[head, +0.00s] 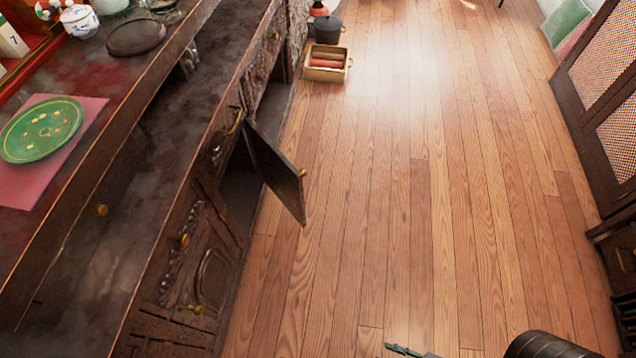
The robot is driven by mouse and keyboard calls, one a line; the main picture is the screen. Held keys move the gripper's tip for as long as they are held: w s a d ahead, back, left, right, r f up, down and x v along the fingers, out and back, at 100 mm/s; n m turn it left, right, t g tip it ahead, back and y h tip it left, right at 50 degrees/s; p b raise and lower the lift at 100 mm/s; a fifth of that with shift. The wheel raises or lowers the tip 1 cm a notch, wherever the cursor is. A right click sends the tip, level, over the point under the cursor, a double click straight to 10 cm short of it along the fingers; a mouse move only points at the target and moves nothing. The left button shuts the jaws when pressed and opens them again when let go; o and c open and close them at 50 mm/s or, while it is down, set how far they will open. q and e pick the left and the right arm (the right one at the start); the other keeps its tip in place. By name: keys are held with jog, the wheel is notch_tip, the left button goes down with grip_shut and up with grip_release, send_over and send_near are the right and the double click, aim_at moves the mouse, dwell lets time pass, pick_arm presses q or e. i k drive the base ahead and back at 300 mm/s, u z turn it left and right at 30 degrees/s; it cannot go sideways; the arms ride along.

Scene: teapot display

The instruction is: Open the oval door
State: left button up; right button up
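A dark wooden cabinet (125,215) runs along the left side. One of its low doors (278,172) stands ajar, swung out over the floor, with a small brass knob near its free edge. I see mostly its plain face, so I cannot tell whether it bears an oval. Nearer, a carved panel with an oval relief (213,273) sits flush in the cabinet front. A slim grey-green tip of what looks like my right gripper (408,351) shows at the bottom edge, over the floor and apart from the cabinet; its opening is cut off. My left gripper is out of view.
A green plate (41,130) lies on a pink mat (85,103) on the cabinet's top. A small crate (327,64) and a dark pot (327,30) stand on the floor beyond the ajar door. Dark lattice-panelled furniture (570,85) stands at right. The middle floor is clear.

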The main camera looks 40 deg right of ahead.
aim_at(284, 178)
jog(key=z, duration=1.75)
jog(key=i, duration=0.9)
jog(key=u, duration=1.2)
